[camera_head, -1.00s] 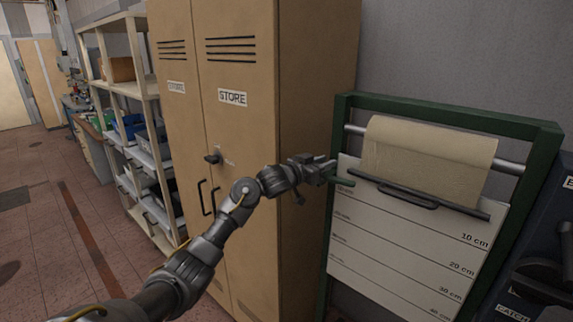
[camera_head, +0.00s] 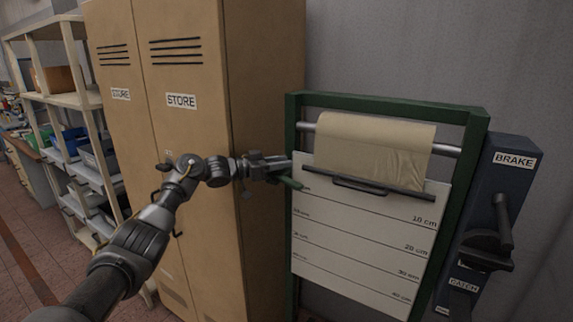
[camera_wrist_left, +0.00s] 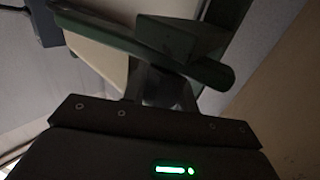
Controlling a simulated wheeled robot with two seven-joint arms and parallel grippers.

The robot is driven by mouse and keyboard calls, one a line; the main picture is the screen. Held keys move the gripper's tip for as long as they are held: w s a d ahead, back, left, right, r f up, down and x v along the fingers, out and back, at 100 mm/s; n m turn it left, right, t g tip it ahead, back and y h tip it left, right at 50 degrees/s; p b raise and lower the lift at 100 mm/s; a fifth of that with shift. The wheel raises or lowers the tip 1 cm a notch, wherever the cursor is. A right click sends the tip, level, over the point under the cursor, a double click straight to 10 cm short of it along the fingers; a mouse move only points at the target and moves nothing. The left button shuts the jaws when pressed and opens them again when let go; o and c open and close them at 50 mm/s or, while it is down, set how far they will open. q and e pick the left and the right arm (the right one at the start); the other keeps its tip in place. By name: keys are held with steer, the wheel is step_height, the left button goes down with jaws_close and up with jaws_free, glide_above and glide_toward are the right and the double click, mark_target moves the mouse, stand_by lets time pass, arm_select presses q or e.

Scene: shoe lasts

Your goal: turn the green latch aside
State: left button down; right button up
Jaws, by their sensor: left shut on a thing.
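The green latch (camera_head: 291,183) is a short green bar at the upper left of the green frame (camera_head: 293,135), by the top left corner of the white marked board. My left gripper (camera_head: 282,166) is at the latch and shut on it. In the left wrist view the latch (camera_wrist_left: 190,66) runs as a slanting green bar across the gripper's fingers (camera_wrist_left: 152,82). The fingertips are partly hidden behind the bar. My right gripper is in neither view.
A tan locker marked STORE (camera_head: 180,75) stands close on the left, behind my left arm. A dark panel marked BRAKE (camera_head: 495,190), with black levers, stands at the right.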

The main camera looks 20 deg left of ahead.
mark_target(280, 178)
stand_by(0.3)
arm_select(q)
steer(key=c, duration=1.1)
jaws_free()
steer(key=shift+r, duration=0.35)
step_height(280, 178, up, 2)
steer(key=shift+s+r+b, duration=0.15)
steer(key=shift+r+b, duration=0.05)
steer(key=shift+b, duration=0.55)
steer(key=s+d+r+b, duration=0.2)
steer(key=s+r+b, duration=0.1)
steer(key=s+r, duration=0.2)
steer(key=s+d+r+b, duration=0.3)
steer(key=s+r, duration=0.2)
steer(key=s, duration=0.2)
steer(key=shift+s, duration=0.4)
